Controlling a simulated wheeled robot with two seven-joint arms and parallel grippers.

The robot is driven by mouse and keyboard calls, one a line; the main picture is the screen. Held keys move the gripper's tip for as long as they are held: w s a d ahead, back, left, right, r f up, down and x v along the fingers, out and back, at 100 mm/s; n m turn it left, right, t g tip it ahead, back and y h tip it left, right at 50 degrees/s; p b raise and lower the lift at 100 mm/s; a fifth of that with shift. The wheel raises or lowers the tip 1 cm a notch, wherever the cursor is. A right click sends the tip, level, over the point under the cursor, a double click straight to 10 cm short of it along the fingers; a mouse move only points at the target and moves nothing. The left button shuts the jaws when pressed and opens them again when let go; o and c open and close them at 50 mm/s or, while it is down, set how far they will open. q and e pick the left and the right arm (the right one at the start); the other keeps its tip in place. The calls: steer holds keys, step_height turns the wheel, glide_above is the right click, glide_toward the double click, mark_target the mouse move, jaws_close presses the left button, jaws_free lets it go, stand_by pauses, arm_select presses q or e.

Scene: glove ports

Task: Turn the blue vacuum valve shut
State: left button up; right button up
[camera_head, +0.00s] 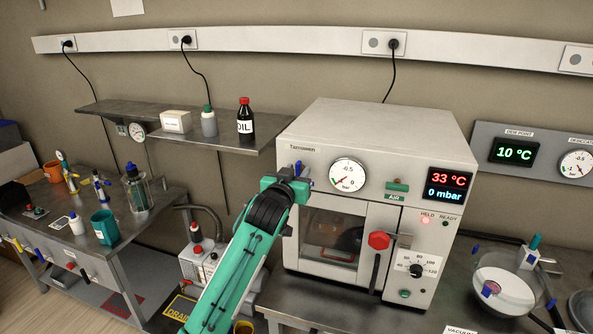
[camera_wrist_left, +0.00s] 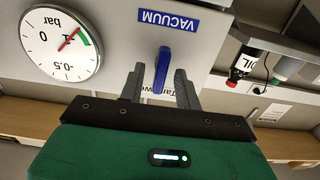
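The blue vacuum valve handle (camera_wrist_left: 162,70) is a slim lever below the blue VACUUM label (camera_wrist_left: 168,20) in the left wrist view. My left gripper (camera_wrist_left: 160,84) is open, with one grey finger on each side of the handle and small gaps showing. In the head view my left gripper (camera_head: 293,178) is at the upper left of the vacuum oven's front (camera_head: 420,165) and mostly hides the valve. The pressure gauge (camera_head: 347,175) is right of it; its needle is in the green zone near -1 bar (camera_wrist_left: 62,42). My right gripper is out of view.
The oven also has a red-knobbed door handle (camera_head: 379,241), a green AIR valve (camera_head: 397,186) and a display (camera_head: 447,187) reading 33 °C and 0 mbar. A wall shelf (camera_head: 170,128) with bottles is at left. A glass bowl (camera_head: 505,290) stands on the right bench.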

arm_select(q)
jaws_close()
